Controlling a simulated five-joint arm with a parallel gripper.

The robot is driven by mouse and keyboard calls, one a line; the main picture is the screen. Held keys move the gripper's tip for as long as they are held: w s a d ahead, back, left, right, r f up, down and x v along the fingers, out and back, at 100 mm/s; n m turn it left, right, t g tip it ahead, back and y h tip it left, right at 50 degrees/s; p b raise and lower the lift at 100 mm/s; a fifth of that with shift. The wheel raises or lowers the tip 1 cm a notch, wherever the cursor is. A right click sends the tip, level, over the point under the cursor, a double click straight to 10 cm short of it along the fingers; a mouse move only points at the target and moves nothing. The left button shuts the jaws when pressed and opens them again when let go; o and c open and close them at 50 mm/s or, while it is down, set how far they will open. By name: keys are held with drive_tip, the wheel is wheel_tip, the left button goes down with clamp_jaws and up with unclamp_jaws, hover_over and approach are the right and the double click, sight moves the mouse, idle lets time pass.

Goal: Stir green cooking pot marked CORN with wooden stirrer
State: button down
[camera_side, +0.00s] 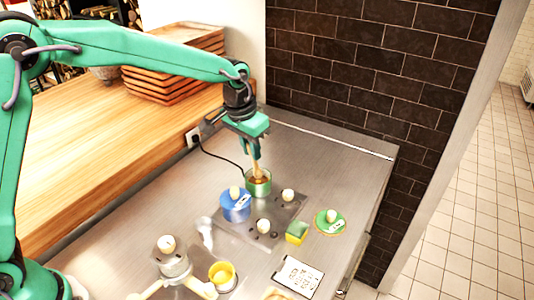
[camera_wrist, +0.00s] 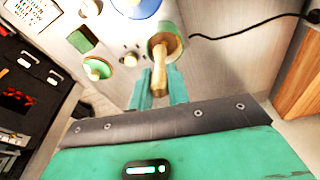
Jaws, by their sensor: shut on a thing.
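The green cooking pot (camera_side: 267,188) stands open on the dark hob at its far side; it also shows in the wrist view (camera_wrist: 177,30). I cannot read a CORN mark on it. The wooden stirrer (camera_side: 257,169) stands roughly upright with its lower end inside the pot, where brownish contents show. My gripper (camera_side: 254,153) is above the pot, shut on the stirrer's upper part. In the wrist view the stirrer (camera_wrist: 159,76) runs from between my gripper's fingers (camera_wrist: 159,97) into the pot. Its lowest tip is hidden in the pot.
A blue lidded pot (camera_side: 236,208) stands close beside the green pot. A green lid (camera_side: 329,222) and a green-yellow sponge (camera_side: 297,232) lie to the right. A yellow cup (camera_side: 222,275) and a printed card (camera_side: 298,277) are nearer. A black cable (camera_side: 222,158) runs behind.

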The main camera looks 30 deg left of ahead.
sight(254, 167)
drive_tip(key=shift+w+f, duration=0.2)
drive_tip(key=shift+f, duration=0.8)
drive_tip(key=shift+w+f, duration=0.2)
drive_tip(key=shift+f, duration=0.8)
drive_tip(key=shift+s, duration=0.2)
